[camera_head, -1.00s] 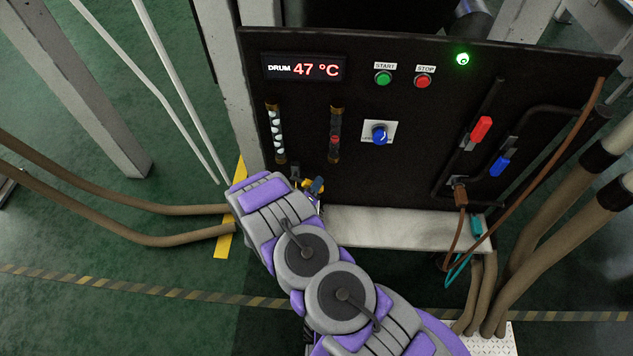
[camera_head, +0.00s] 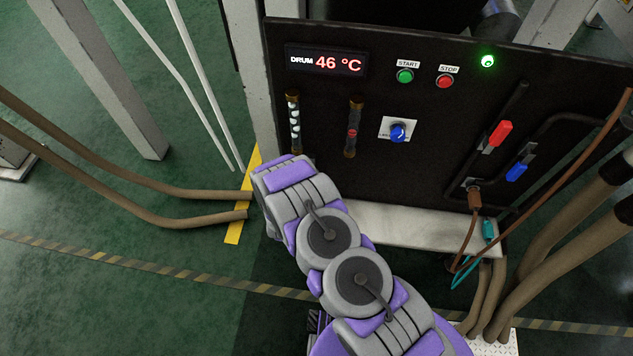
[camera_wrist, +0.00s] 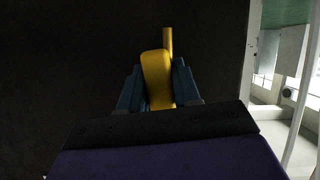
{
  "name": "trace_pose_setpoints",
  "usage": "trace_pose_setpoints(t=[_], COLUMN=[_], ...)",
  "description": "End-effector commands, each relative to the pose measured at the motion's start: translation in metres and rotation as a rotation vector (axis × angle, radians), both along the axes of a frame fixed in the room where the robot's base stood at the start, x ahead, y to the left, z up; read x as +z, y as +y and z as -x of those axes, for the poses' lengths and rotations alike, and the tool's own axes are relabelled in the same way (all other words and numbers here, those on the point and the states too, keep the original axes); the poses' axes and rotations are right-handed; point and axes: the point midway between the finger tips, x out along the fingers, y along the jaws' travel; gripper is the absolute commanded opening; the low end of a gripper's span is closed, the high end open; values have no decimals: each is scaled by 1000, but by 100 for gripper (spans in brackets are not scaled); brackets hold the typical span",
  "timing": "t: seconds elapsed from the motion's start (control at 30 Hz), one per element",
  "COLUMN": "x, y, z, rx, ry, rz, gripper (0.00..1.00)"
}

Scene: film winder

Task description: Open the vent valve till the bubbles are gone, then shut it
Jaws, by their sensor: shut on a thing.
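In the wrist view my gripper (camera_wrist: 158,88) is shut on a yellow vent valve handle (camera_wrist: 156,68), with one dark blue finger on each side. A thin yellow stem stands up behind the handle. In the head view my arm's end hides the gripper and the valve, low at the left of the black panel (camera_head: 420,150). Above it a sight glass (camera_head: 294,124) holds several white bubbles. I cannot tell from these views how far the valve is turned.
A tube with a red float (camera_head: 352,132), a blue knob (camera_head: 397,132), red (camera_head: 500,133) and blue levers (camera_head: 516,171), and START (camera_head: 405,76) and STOP buttons (camera_head: 445,81) are on the panel. A green lamp (camera_head: 487,61) is lit.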

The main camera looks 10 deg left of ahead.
Motion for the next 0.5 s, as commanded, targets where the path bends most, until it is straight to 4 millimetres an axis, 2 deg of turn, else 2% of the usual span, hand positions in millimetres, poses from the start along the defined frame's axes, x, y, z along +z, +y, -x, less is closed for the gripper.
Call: trace_pose_setpoints(t=[0.2, 0.5], x=[-2, -2], y=[8, 12], z=[1, 1], rx=[5, 4], ry=[1, 0], rz=[-91, -137], gripper=[0, 0])
